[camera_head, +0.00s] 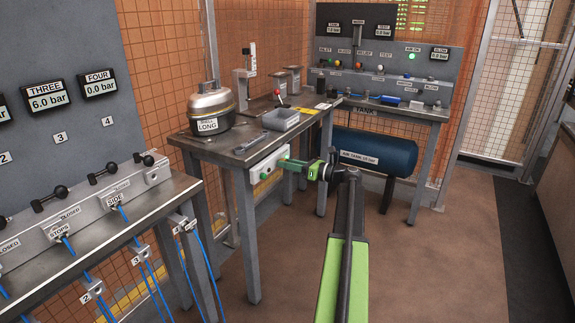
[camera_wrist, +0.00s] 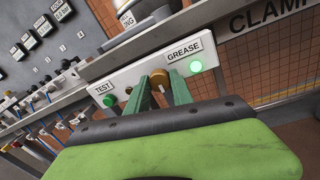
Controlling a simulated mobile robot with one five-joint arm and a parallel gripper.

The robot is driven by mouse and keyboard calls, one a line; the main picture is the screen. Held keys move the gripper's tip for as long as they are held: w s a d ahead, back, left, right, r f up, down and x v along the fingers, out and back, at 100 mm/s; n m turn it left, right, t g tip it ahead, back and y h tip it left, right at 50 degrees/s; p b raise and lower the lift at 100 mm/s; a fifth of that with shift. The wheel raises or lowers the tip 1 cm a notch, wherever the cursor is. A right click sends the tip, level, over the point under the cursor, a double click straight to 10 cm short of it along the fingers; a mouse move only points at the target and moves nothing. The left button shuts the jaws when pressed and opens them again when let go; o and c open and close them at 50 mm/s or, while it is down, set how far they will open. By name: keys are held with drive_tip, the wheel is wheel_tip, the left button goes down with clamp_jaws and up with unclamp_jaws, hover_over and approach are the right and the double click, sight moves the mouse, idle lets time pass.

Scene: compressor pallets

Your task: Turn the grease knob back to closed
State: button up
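The grease knob (camera_wrist: 159,77) is a brown-gold knob on a pale panel (camera_wrist: 132,77), left of and below the GREASE label (camera_wrist: 184,49). A green lamp (camera_wrist: 196,66) glows under that label. My gripper (camera_wrist: 160,84) has its two green fingers on either side of the knob, pointing at the panel. The knob spans most of the gap between the fingertips; whether they press on it is unclear. The knob's marking and turn angle are hidden. In the head view my gripper (camera_head: 287,163) reaches the panel (camera_head: 268,167) on the bench's front edge, hiding the knob there.
A green TEST button (camera_wrist: 108,100) sits left of the knob. Above the panel, the bench (camera_head: 237,147) carries a metal pot (camera_head: 211,100), a wrench (camera_head: 250,142) and a grey tray (camera_head: 281,118). A blue air tank (camera_head: 375,150) lies behind my arm. The floor at right is clear.

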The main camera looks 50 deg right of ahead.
clamp_jaws()
drive_tip(key=n+h, duration=0.1)
drive_tip(key=n, duration=1)
drive_tip(key=n+h, duration=0.1)
drive_tip(key=n, duration=1)
drive_tip(key=n+h, duration=0.1)
drive_tip(key=n, duration=1)
drive_tip(key=shift+a+t+h, duration=0.2)
drive_tip(key=shift+t+h, duration=0.1)
drive_tip(key=shift+t, duration=0.1)
drive_tip(key=shift+n, duration=0.4)
